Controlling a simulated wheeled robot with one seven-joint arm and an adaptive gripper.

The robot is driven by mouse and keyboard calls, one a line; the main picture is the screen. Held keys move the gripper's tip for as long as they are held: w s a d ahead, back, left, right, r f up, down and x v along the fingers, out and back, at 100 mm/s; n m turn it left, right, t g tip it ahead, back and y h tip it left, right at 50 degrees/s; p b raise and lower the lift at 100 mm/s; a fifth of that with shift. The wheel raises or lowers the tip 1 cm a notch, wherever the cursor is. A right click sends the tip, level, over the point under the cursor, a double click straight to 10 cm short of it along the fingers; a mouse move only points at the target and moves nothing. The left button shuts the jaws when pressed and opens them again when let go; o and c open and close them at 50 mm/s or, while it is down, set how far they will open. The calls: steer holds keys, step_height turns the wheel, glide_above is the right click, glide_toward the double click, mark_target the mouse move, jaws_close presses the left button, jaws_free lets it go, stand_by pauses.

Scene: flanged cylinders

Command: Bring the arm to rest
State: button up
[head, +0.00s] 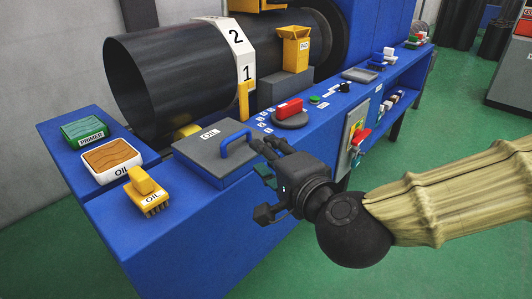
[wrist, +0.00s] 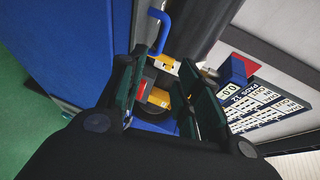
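My gripper (head: 267,145) is above the front edge of the blue bench, its fingers pointing toward the blue handle (head: 236,142) of the grey OIL lid (head: 205,158). In the wrist view my gripper (wrist: 166,72) has its two fingers apart, with no object held between them. The blue handle (wrist: 158,28) shows just beyond the left fingertip there; I cannot tell whether they touch. My arm reaches in from the right in the head view.
The blue bench (head: 190,240) carries a yellow OIL brush (head: 146,190), an OIL tray (head: 110,158), a green PRIMER tray (head: 86,129) and a red-handled item (head: 289,108). A large black pipe (head: 165,75) lies behind. Green floor (head: 450,260) is open at right.

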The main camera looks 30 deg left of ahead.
stand_by(0.4)
steer(key=w+d+f+n+g+h, duration=0.1)
steer(key=d+f+h, duration=0.15)
steer(key=f, duration=0.75)
steer(key=w+d+f+g+h, duration=0.1)
steer(key=w+d+f, duration=0.15)
steer(key=f, duration=0.75)
steer(key=s+d+f+n+g+h, duration=0.1)
steer(key=s+d+f+h, duration=0.15)
steer(key=d+f, duration=0.5)
steer(key=s+d+f+n+g+h, duration=0.1)
steer(key=s+d+f+g, duration=0.3)
steer(key=f, duration=0.7)
steer(key=s+d+f+t+h, duration=0.1)
steer(key=d+f+h, duration=0.1)
steer(key=d+f, duration=0.6)
steer(key=s+d+f+n+g+h, duration=0.2)
steer(key=s+d+f, duration=0.4)
steer(key=d, duration=0.4)
steer(key=s+d+f+n+g+h, duration=0.1)
steer(key=s+d+f+h, duration=0.1)
steer(key=s+d+f, duration=0.7)
steer(key=w+r+p, duration=0.1)
steer(key=r+p, duration=0.9)
steer(key=r, duration=0.2)
steer(key=w+d+r+p, duration=0.1)
steer(key=w+r+p, duration=0.1)
steer(key=r+p, duration=0.9)
steer(key=shift+d+r, duration=0.25)
steer(key=shift+r, duration=0.1)
